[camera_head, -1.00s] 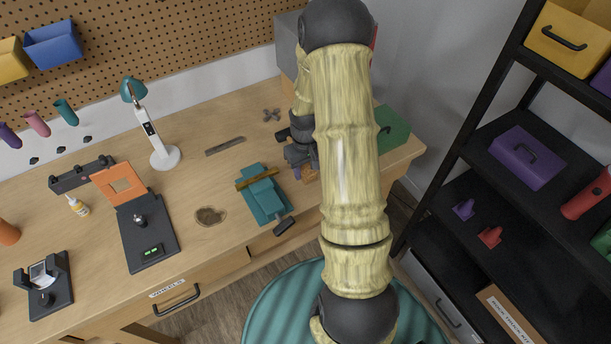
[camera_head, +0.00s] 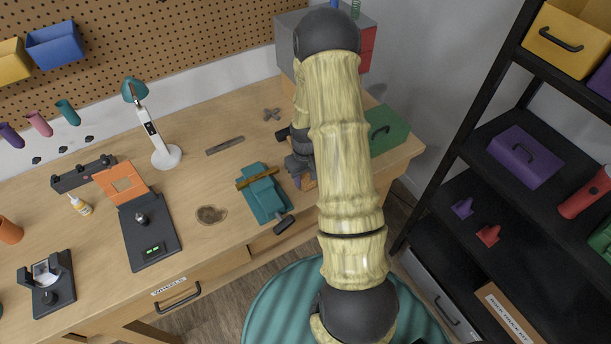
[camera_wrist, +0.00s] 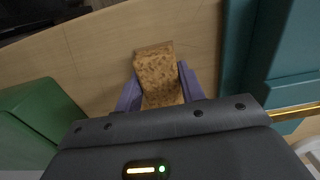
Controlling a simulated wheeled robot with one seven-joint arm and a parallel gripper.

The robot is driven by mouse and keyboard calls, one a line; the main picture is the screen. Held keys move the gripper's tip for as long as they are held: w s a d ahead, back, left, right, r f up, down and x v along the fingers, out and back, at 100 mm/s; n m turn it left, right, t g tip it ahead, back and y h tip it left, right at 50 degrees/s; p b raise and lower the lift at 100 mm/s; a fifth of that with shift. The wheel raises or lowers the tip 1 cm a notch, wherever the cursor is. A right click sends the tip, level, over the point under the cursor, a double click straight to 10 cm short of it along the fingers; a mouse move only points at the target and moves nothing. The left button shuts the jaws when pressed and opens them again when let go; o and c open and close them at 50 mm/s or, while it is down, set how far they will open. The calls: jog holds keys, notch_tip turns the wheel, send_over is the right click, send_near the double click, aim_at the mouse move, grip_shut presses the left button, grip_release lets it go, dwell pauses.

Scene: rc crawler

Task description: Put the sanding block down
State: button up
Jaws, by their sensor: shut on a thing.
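The sanding block, a brown speckled block, shows in the wrist view (camera_wrist: 157,68) between the two purple fingers of my gripper (camera_wrist: 159,84). The fingers are shut on its sides, and its far end sticks out past them. In the head view my gripper (camera_head: 302,172) is at the right part of the wooden workbench (camera_head: 222,180), between the teal vise and the green box. My arm hides much of it there. The bench surface lies beneath the block; I cannot tell whether the block touches it.
The teal vise (camera_head: 263,192) stands just left of my gripper, and the green box (camera_head: 385,130) is to its right. A flat metal file (camera_head: 225,146) and a grey cross-shaped part (camera_head: 272,114) lie farther back. Bare wood shows around the file.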

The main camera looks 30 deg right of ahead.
aim_at(306, 176)
jog(key=shift+f, duration=0.25)
jog(key=o, duration=1)
jog(key=shift+s+a, duration=0.1)
jog(key=shift+o, duration=0.2)
jog(key=shift+d+r, duration=0.35)
jog(key=shift+r, duration=0.1)
notch_tip(306, 176, up, 12)
jog(key=b, duration=0.2)
jog(key=shift+a+f+b, duration=0.15)
jog(key=shift+a+b, duration=0.1)
jog(key=shift+b, duration=0.05)
